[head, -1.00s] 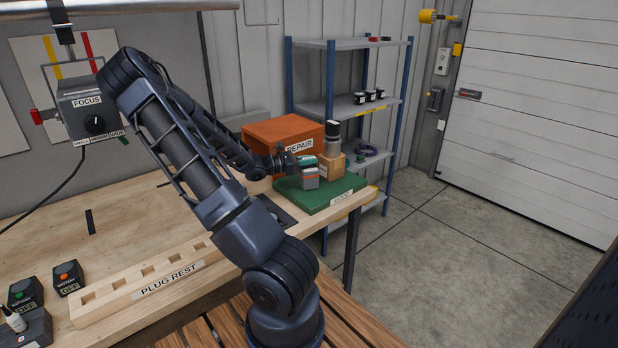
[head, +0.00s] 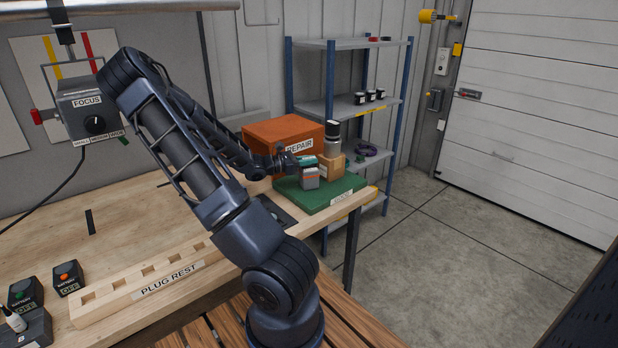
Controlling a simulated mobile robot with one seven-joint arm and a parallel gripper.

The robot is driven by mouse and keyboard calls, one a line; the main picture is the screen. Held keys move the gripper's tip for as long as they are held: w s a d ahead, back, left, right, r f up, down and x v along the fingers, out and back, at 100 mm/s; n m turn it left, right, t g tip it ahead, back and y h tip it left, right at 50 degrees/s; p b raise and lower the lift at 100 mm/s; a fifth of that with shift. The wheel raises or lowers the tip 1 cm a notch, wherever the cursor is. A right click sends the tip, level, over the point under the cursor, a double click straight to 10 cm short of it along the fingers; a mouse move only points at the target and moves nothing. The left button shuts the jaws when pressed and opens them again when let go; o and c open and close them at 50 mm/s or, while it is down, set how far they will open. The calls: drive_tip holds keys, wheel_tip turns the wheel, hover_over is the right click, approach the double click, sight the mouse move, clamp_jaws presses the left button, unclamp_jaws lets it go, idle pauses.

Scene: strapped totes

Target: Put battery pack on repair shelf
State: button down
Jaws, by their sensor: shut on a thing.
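My gripper (head: 295,162) is at the end of my arm, low over the green pad (head: 338,191) at the bench's right end. It is shut on a small teal piece (head: 307,160). Directly below is a small grey box with an orange band (head: 309,178), on or just over the pad. I cannot tell whether teal piece and grey box are one thing; together they may be the battery pack. The fingertips are too small to see clearly. An orange box-like shelf labelled REPAIR (head: 268,134) stands just behind my gripper, partly hidden by my arm.
A wooden block (head: 330,166) carrying a grey, black-topped cylinder (head: 332,138) stands close right of my gripper. A plug rest (head: 150,285) and two black switch boxes (head: 68,278) (head: 26,293) are on the bench's left. A metal rack (head: 350,107) stands behind; the floor at right is clear.

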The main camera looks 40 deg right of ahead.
drive_tip(key=shift+r, duration=0.1)
wheel_tip(320, 180, up, 20)
drive_tip(key=w+r+n+t, duration=0.15)
drive_tip(key=w+r, duration=0.35)
drive_tip(key=w, duration=0.5)
drive_tip(key=w+a+r+n+t+h, duration=0.1)
drive_tip(key=w+r+t, duration=0.3)
drive_tip(key=w, duration=0.5)
drive_tip(key=w+r+n+t, duration=0.1)
drive_tip(key=w+r+n, duration=0.1)
drive_tip(key=w+r, duration=0.65)
wheel_tip(320, 180, down, 21)
drive_tip(key=w, duration=0.1)
drive_tip(key=shift+f, duration=0.15)
drive_tip(key=shift+f, duration=0.1)
drive_tip(key=c, duration=1.4)
unclamp_jaws()
